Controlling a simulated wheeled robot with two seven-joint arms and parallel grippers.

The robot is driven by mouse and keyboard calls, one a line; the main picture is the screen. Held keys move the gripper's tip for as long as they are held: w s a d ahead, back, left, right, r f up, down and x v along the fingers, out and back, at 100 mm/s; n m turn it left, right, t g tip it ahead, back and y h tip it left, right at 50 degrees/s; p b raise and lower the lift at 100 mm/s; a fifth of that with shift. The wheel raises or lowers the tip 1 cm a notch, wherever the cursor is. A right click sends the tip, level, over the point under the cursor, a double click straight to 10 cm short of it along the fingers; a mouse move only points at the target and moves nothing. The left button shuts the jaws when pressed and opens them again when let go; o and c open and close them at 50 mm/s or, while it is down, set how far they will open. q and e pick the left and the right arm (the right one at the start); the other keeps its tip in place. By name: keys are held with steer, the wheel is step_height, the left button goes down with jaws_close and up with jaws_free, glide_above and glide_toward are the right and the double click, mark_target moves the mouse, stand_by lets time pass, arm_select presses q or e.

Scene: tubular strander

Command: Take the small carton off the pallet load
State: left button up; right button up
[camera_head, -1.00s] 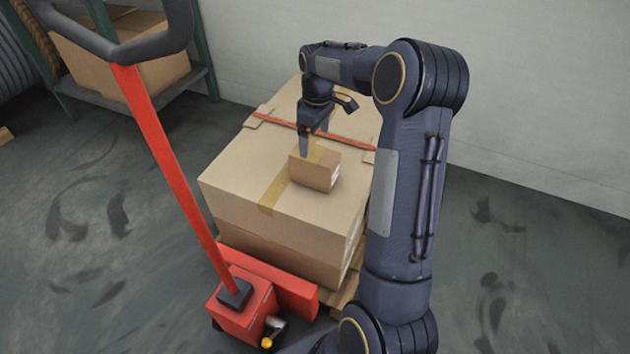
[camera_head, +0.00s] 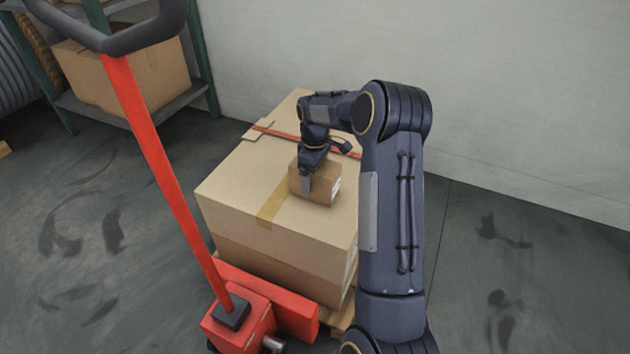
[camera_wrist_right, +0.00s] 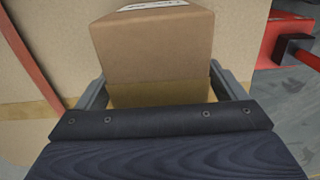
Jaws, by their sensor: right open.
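The small carton (camera_head: 323,186) is a brown box with a tape strip and a white label. It sits on top of the big carton (camera_head: 238,195) of the pallet load. My right gripper (camera_head: 306,183) is down at the small carton, with its fingers open. In the right wrist view the small carton (camera_wrist_right: 152,48) lies between the two fingers, one at each side. Whether the fingers touch it I cannot tell. Part of its top is hidden by the gripper in the head view. My left gripper is not in view.
A red strap (camera_head: 275,132) crosses the big carton behind the small one. A red pallet jack (camera_head: 240,318) with a tall handle (camera_head: 150,130) stands at the front left. A shelf with a carton (camera_head: 120,78) is at the back left. Floor at right is clear.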

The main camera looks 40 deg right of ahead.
steer(key=c, duration=1.4)
steer(key=shift+r, duration=0.15)
